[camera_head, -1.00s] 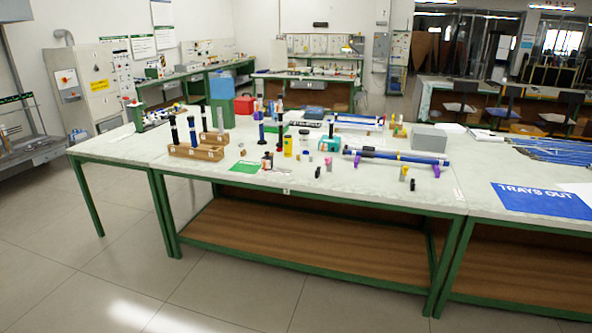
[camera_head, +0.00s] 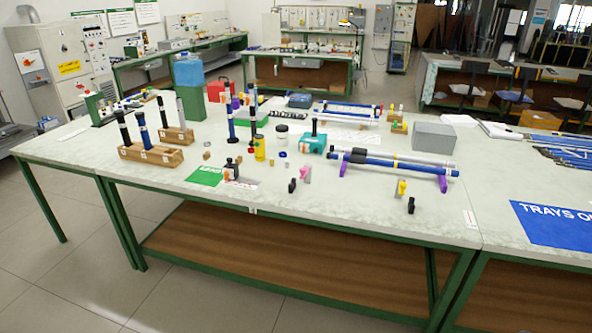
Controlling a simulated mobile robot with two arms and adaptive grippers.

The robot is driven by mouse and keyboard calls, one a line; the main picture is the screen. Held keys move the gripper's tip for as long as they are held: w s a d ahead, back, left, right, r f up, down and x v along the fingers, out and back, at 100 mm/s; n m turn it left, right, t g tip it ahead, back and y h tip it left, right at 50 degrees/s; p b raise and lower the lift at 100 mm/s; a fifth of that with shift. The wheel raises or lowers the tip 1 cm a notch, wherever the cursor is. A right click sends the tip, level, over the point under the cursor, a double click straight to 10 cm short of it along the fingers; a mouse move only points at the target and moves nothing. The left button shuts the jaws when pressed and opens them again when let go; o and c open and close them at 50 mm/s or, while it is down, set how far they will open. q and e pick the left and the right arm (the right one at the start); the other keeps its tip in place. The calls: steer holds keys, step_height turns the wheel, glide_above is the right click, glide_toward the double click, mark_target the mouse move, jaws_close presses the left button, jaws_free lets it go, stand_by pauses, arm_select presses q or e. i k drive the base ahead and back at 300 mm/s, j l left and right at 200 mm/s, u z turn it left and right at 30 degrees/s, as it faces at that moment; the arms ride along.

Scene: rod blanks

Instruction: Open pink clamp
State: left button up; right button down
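A small pink clamp (camera_head: 306,173) stands near the front part of the white table (camera_head: 350,215), in front of the blue rod (camera_head: 390,164). Whether its jaws are open or shut is too small to tell. A small black piece (camera_head: 292,185) stands just to its left and front. Neither of my grippers is in view, and nothing is seen touching the clamp.
A yellow clamp (camera_head: 402,187) and another black piece stand to the right. A yellow bottle (camera_head: 259,149) and wooden rod blocks (camera_head: 150,154) are to the left.

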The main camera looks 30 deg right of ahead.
mark_target(303, 171)
steer(key=i+l, duration=0.15)
steer(key=l, duration=0.2)
steer(key=i+l, duration=0.15)
steer(key=l, duration=0.2)
steer(key=i+l, duration=0.15)
steer(key=l, duration=0.15)
steer(key=i+l, duration=0.15)
steer(key=l, duration=0.2)
steer(key=i+l, duration=0.15)
steer(key=l, duration=0.2)
steer(key=i+l, duration=0.15)
steer(key=l, duration=0.2)
steer(key=u, duration=0.05)
